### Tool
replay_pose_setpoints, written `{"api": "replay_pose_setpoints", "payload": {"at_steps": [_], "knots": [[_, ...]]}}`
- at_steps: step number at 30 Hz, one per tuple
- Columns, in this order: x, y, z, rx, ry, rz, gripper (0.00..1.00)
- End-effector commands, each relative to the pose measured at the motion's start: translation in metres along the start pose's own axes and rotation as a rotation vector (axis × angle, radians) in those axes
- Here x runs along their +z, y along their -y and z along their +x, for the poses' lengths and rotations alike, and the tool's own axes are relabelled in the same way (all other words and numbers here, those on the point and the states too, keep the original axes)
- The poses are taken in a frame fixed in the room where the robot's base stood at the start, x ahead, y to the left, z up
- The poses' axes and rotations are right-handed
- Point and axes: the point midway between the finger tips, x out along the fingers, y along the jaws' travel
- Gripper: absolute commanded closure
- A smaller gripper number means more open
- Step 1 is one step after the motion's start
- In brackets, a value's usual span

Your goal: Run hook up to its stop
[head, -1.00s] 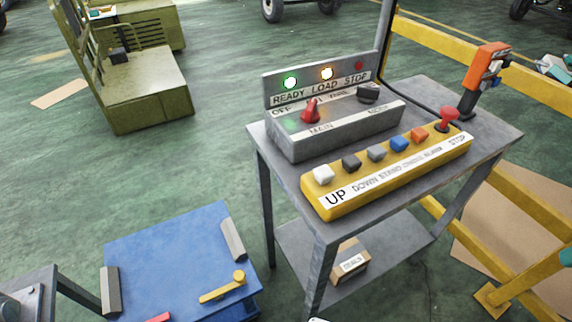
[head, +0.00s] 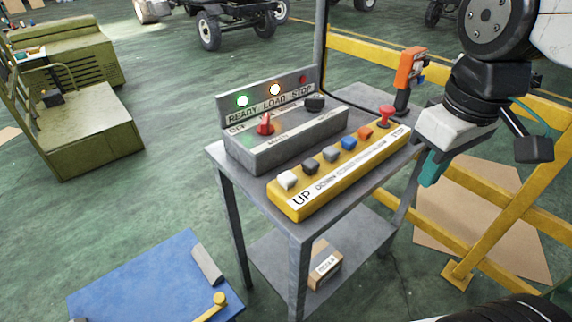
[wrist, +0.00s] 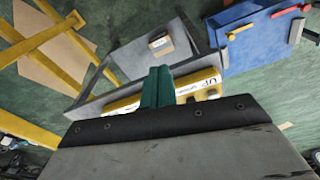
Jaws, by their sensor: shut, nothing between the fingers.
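A yellow button box (head: 345,172) lies along the front of a grey metal cart. Its white button (head: 287,180) is at the left end, beside the word UP. Dark, grey, blue and orange buttons follow, then a red mushroom STOP button (head: 386,114) at the right end. My gripper (head: 429,170) hangs right of the box, apart from the white button, its teal fingers shut and empty. In the wrist view the shut fingers (wrist: 157,88) overlap the yellow box (wrist: 128,104) in the picture. No hook is seen.
A grey control box (head: 285,138) with a red knob (head: 265,124) stands behind the buttons; its READY and LOAD lamps are lit. An orange pendant (head: 411,66) stands at the cart's back right. A yellow railing (head: 365,54) runs behind. A blue platform (head: 150,275) is at lower left.

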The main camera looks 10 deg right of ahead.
Motion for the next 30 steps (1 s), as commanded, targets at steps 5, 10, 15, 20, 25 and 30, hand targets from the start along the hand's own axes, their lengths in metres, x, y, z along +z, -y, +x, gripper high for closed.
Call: {"api": "replay_pose_setpoints", "payload": {"at_steps": [5,10,15,20,25,30], "knots": [[-0.086,0.026,-0.018,-0.033,0.03,-0.656,1.0],[-0.16,0.068,-0.019,-0.068,0.041,-1.252,1.0],[-0.204,0.105,-0.014,-0.093,0.041,-1.646,1.0],[-0.219,0.12,-0.011,-0.103,0.04,-1.794,1.0],[-0.22,0.121,-0.011,-0.104,0.039,-1.809,1.0],[-0.219,0.12,-0.01,-0.104,0.039,-1.807,1.0]]}}
